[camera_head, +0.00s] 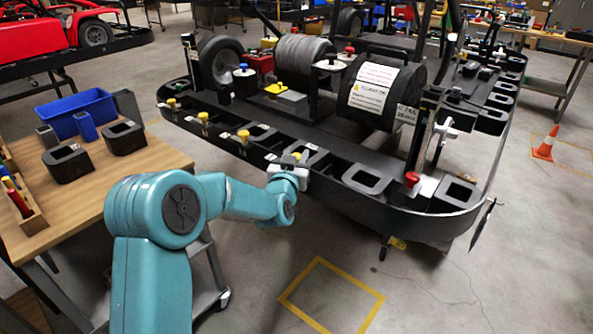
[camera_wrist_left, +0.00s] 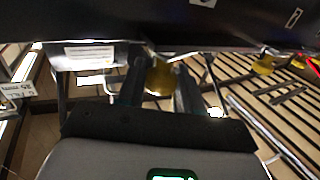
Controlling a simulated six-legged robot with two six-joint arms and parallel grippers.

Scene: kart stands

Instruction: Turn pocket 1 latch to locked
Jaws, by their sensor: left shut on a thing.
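My left gripper (camera_head: 289,165) is at the near side rail of the black kart frame. In the left wrist view its two dark fingers (camera_wrist_left: 160,85) stand on either side of a round yellow latch knob (camera_wrist_left: 159,78) and are shut on it. The knob's top also shows in the head view (camera_head: 296,156), partly hidden by my gripper. Another yellow latch (camera_head: 243,136) sits farther left on the same rail, and a red knob (camera_head: 411,178) sits farther right. I cannot read any pocket number or tell how far the latch is turned. My right gripper is not in view.
A wooden table (camera_head: 165,161) at the left holds a blue bin (camera_head: 77,112) and black blocks (camera_head: 68,163). The kart's black rail (camera_head: 355,205) carries several open pockets. The floor in front, with a yellow outlined square (camera_head: 331,296), is clear. An orange cone (camera_head: 545,146) stands at the right.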

